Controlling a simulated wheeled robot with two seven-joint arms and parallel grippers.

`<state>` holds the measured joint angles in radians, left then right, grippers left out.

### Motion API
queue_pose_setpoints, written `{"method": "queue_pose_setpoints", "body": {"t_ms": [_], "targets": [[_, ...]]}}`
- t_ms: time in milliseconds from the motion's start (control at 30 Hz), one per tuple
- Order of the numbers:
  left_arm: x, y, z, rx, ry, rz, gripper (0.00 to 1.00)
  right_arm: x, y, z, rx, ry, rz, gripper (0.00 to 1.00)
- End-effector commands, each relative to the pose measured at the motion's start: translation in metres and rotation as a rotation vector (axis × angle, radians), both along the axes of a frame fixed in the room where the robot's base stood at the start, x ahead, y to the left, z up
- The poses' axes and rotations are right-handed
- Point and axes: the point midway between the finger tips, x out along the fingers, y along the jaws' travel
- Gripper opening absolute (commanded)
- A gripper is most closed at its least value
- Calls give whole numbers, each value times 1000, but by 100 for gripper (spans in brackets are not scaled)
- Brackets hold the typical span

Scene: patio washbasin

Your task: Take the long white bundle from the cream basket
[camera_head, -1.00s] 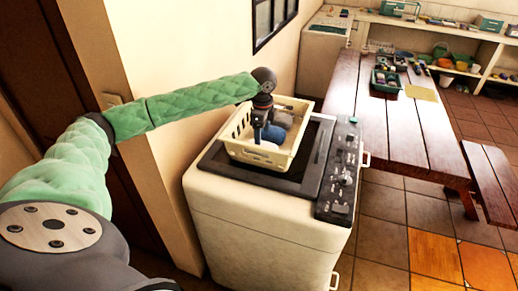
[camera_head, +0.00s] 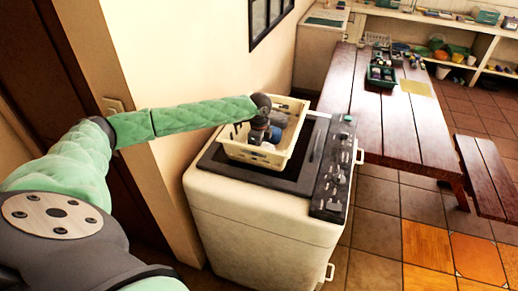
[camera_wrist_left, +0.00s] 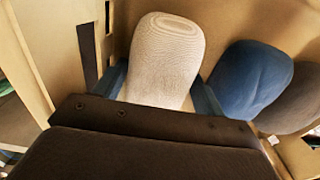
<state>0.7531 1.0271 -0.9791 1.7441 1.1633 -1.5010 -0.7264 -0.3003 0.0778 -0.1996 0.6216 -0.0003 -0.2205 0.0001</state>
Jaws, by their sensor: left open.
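The cream basket (camera_head: 284,158) sits on top of the white washing machine, with rolled bundles inside. My left gripper (camera_head: 262,140) points down into the basket. In the left wrist view the long white bundle (camera_wrist_left: 166,58) stands between the two blue fingers of the left gripper (camera_wrist_left: 160,92). The fingers are open, one on each side of it; whether they touch it I cannot tell. A blue bundle (camera_wrist_left: 252,78) is just right of the white one, with a dark grey bundle (camera_wrist_left: 296,98) beyond it. My arm mostly hides the bundles in the head view.
The washing machine (camera_head: 240,222) stands against the wall, its dark control panel (camera_head: 338,170) at the right. A wooden table (camera_head: 385,125) with a tray (camera_head: 381,76) and a bench (camera_head: 488,170) stand to the right. Basket walls surround the gripper closely.

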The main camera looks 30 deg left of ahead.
Motion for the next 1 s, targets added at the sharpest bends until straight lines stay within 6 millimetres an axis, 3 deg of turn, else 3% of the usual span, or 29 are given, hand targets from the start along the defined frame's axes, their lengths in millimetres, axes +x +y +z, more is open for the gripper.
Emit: {"method": "queue_pose_setpoints", "body": {"t_ms": [133, 300, 667, 833, 1000], "targets": [[0, 0, 0, 0, 0, 0, 71, -1, 0, -1, 0, 2, 0, 0], [0, 0, 0, 0, 0, 0, 38, -1, -1, -1, 0, 2, 0, 0], [1, 0, 5, 0, -2, 0, 38, -1, -4, -6, -3, 1, 1, 0], [0, 1, 25, 0, -4, 1, 38, -1, -5, -22, -4, 1, 2, 0], [1, 0, 58, -1, -5, 0, 38, -2, -5, -39, -4, 4, 2, 0]]}}
